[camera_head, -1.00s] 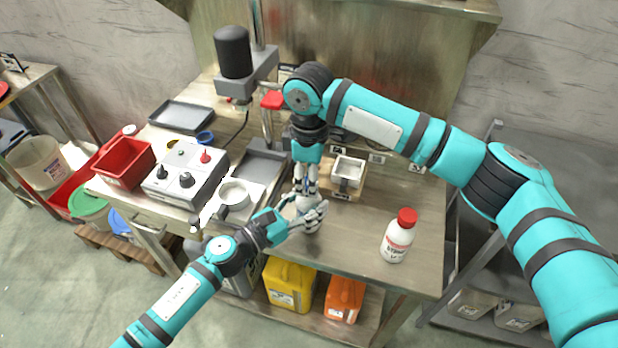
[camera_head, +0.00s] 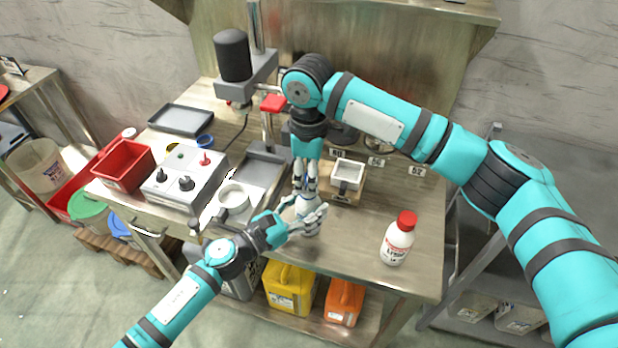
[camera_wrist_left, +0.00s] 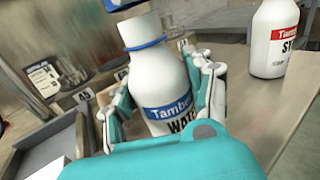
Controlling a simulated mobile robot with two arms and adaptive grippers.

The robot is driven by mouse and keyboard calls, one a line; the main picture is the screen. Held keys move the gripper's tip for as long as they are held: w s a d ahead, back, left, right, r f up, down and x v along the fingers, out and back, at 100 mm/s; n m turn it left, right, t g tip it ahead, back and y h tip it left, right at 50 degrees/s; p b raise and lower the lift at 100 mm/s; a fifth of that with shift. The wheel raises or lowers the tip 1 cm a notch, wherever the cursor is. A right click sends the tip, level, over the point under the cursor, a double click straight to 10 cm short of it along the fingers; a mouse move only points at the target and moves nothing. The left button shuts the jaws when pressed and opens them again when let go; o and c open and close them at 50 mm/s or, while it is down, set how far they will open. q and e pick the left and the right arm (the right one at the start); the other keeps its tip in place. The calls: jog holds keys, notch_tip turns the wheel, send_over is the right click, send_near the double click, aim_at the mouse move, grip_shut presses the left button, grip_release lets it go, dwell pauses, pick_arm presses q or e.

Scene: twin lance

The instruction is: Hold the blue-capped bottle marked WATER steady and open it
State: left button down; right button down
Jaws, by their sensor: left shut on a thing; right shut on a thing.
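The dark blue cap (camera_wrist_left: 122,4) shows at the top edge, above the neck, partly cut off. My right gripper (camera_head: 305,187) points down from above and is shut on this cap.
A red-capped white bottle (camera_head: 397,243) stands apart at the right of the bench. A small white square dish (camera_head: 347,172) sits behind the grippers. A control box (camera_head: 185,178) and round white dish (camera_head: 233,197) lie to the left.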

jog(key=shift+r, duration=0.2)
jog(key=shift+r, duration=1.95)
pick_arm(q)
jog(key=shift+c, duration=2.1)
grip_release()
